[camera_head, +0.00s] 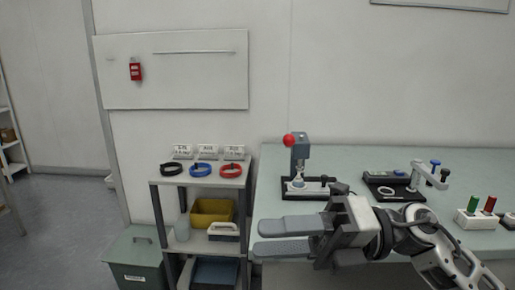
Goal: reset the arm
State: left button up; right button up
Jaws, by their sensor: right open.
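My right arm comes in from the lower right. Its gripper (284,236) is open and empty, with its two grey fingers pointing left over the front edge of the green-grey table (300,158). Behind it on the table stands a small press (300,160) with a red ball knob on a black base. The gripper is apart from the press in the picture. My left gripper is not in view.
A grey shelf rack (202,182) stands left of the table, with black, blue and red rings on top and a yellow bin (211,212) below. A fixture (395,185) and a white block (477,219) with coloured handles sit right. A lidded bin (137,262) stands on the floor.

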jog(key=w+d+f+m+t+h+p, duration=0.1)
jog(key=w+d+f+m+t+h, duration=0.15)
jog(key=f+m+t, duration=0.6)
jog(key=w+d+f+m+t+h, duration=0.1)
jog(key=d+m+t+h, duration=0.4)
jog(key=m, duration=0.8)
jog(key=w+d+f+m+t+h+p, duration=0.15)
jog(key=f+m+t, duration=0.25)
jog(key=m+t, duration=0.55)
jog(key=s+d+f+m+g+h, duration=0.1)
jog(key=s+f+m+g+h, duration=0.2)
jog(key=f, duration=0.6)
jog(key=s+d+f+m+g+h, duration=0.1)
jog(key=s+f+m+g+h, duration=0.2)
jog(key=s+f+m+g, duration=0.3)
jog(key=s+f, duration=0.3)
jog(key=shift+s+f+g, duration=0.3)
jog(key=shift+s+g, duration=0.05)
jog(key=shift+g, duration=0.05)
jog(key=shift+d, duration=0.1)
